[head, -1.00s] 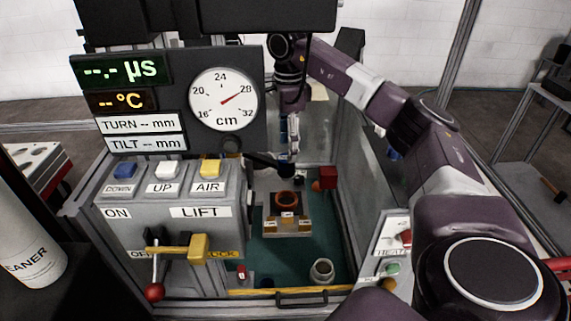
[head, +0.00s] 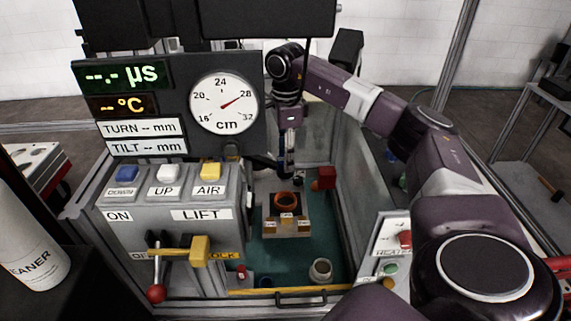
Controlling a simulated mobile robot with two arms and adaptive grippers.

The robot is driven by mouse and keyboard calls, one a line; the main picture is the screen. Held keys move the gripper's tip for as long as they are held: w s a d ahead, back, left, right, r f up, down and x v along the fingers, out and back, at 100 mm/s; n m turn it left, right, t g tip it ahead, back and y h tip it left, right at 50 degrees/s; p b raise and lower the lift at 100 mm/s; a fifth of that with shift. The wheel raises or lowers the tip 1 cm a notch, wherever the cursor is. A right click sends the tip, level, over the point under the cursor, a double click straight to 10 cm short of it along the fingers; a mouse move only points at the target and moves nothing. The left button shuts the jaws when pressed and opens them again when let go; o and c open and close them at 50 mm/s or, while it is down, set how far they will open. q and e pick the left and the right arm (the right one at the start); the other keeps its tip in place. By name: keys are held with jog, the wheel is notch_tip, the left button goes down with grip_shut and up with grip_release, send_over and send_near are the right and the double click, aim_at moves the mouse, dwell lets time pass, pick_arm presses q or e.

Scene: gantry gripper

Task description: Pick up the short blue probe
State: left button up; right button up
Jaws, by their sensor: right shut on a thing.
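My right gripper (head: 287,168) hangs fingers down at the back of the green-floored bay, behind and above the block with the orange ring. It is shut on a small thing. The fingers and what they hold are small and dark here, so I cannot make out its colour or shape. I cannot clearly pick out a short blue probe anywhere. My left gripper is not in view.
The block with the orange ring (head: 285,200) stands on the bay's green floor (head: 290,250). A red block (head: 325,178) is at its back right, a pale round cup (head: 320,270) at the front. The lift panel (head: 180,200) bounds the left and a clear wall the right.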

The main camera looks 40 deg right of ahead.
jog(key=shift+r, duration=0.1)
jog(key=shift+w+r, duration=0.1)
jog(key=shift+r, duration=0.45)
notch_tip(320, 180, up, 19)
jog(key=p, duration=0.3)
jog(key=shift+f, duration=0.15)
